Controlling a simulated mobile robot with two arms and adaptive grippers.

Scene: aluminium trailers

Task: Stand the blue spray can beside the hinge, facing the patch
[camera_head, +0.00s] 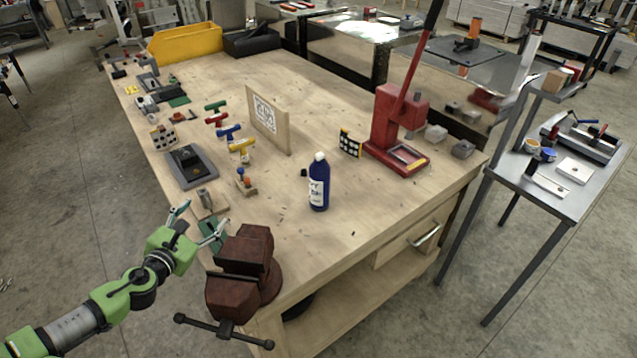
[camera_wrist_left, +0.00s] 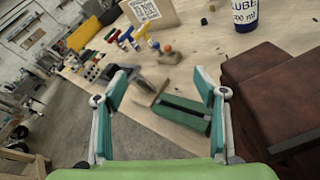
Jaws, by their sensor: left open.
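The blue spray can (camera_head: 319,185), with a white cap and white label, stands upright on the workbench (camera_head: 345,230). Its lower part shows at the top right of the left wrist view (camera_wrist_left: 245,14). My left gripper (camera_head: 200,218) is open and empty over the near left bench edge, well left of the can. A small metal piece on a wooden block (camera_head: 207,201), possibly the hinge, lies just beyond the fingers. A green slotted part (camera_head: 213,234) lies by the fingers. I cannot tell which thing is the patch. My right gripper is not in view.
A dark red vise (camera_head: 242,262) stands between my left gripper and the near bench corner. A patterned board (camera_head: 268,122) stands behind the can, and a red press (camera_head: 392,125) to its right. Bench space around the can is mostly clear.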

